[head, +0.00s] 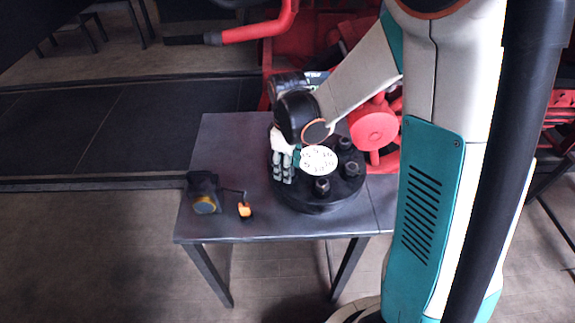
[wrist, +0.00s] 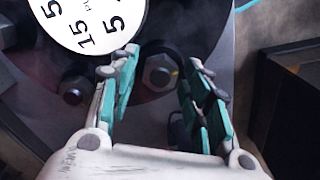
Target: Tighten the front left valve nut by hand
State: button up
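A round black valve cover (head: 305,204) lies on the table, with a white printed disc (head: 319,160) at its centre. Dark nuts stand around its rim; one is at the front (head: 322,186), with others on the right (head: 351,169) and farther back (head: 344,143). My gripper (head: 283,178) points down over the left side of the cover and hides that part in the head view. In the wrist view my gripper (wrist: 161,58) is open, with a hex nut (wrist: 159,73) seen between its fingers, apart from both. Fingertip depth beside the nut is unclear. Another nut (wrist: 73,91) is left of the fingers.
The grey table (head: 226,140) has free room left of the cover. Red machinery (head: 374,128) stands close behind on the right.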

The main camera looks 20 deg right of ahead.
jog(key=c, duration=0.6)
jog(key=shift+m, duration=0.4)
jog(key=m, duration=0.5)
jog(key=shift+m+b, duration=0.3)
jog(key=shift+b, duration=0.05)
jog(key=m, duration=0.6)
jog(key=o, duration=1)
jog(key=shift+o, duration=0.2)
jog(key=shift+r, duration=0.1)
